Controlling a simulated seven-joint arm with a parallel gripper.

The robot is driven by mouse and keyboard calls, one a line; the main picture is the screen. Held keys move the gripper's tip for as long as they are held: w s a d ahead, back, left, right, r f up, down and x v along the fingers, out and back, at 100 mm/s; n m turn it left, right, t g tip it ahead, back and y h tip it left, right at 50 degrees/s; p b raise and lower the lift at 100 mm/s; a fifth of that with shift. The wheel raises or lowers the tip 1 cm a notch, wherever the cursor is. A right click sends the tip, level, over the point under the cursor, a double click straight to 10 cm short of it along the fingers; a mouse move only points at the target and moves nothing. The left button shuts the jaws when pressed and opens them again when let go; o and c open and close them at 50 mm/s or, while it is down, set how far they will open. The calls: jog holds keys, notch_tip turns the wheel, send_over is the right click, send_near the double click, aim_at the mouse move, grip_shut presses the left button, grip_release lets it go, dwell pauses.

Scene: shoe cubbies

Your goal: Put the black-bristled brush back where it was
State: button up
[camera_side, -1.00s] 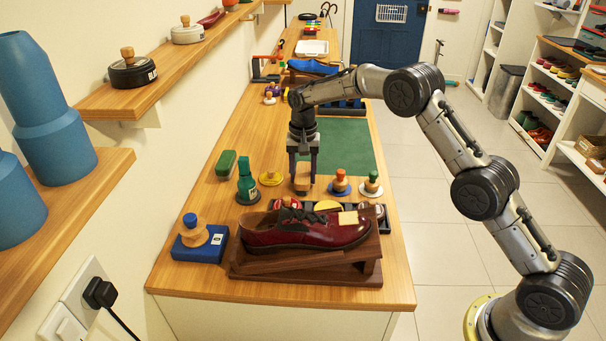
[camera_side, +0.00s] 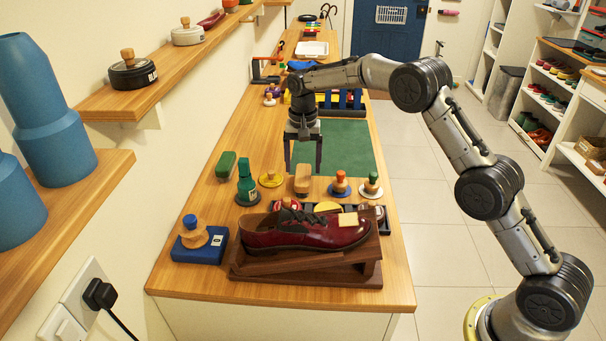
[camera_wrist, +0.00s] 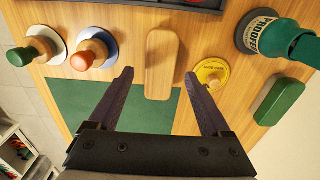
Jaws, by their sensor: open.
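A wooden-backed brush (camera_side: 303,180) stands on the counter between a yellow round tin (camera_side: 271,179) and an orange-knobbed dauber (camera_side: 340,184). Its plain wooden back (camera_wrist: 163,65) faces up in the wrist view; its bristles are hidden there and too small to make out in the side view. My gripper (camera_side: 303,168) is open and empty, behind and above the brush. In the wrist view its two fingers (camera_wrist: 158,76) are spread wide, apart from the brush.
A green-topped dauber (camera_side: 372,185), a green bottle (camera_side: 247,183) and a green brush (camera_side: 226,164) stand close by. A red shoe (camera_side: 308,229) rests on a wooden stand in front. The green mat (camera_side: 345,148) behind has clear room.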

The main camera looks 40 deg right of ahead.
aim_at(303, 175)
jog(key=s+r+n+t, duration=0.1)
jog(key=s+r, duration=0.3)
jog(key=r, duration=0.4)
jog(key=s+r+n, duration=0.1)
jog(key=s+r, duration=0.2)
jog(key=r, duration=0.5)
jog(key=s+r+n+t, duration=0.2)
jog(key=s+r, duration=0.4)
jog(key=s, duration=0.6)
jog(key=s+f+n+t, duration=0.1)
jog(key=s+f+n, duration=0.1)
jog(key=s, duration=0.9)
jog(key=s+a+f+n+t, duration=0.1)
jog(key=s+f+n, duration=0.2)
jog(key=s, duration=0.9)
jog(key=shift+f, duration=0.9)
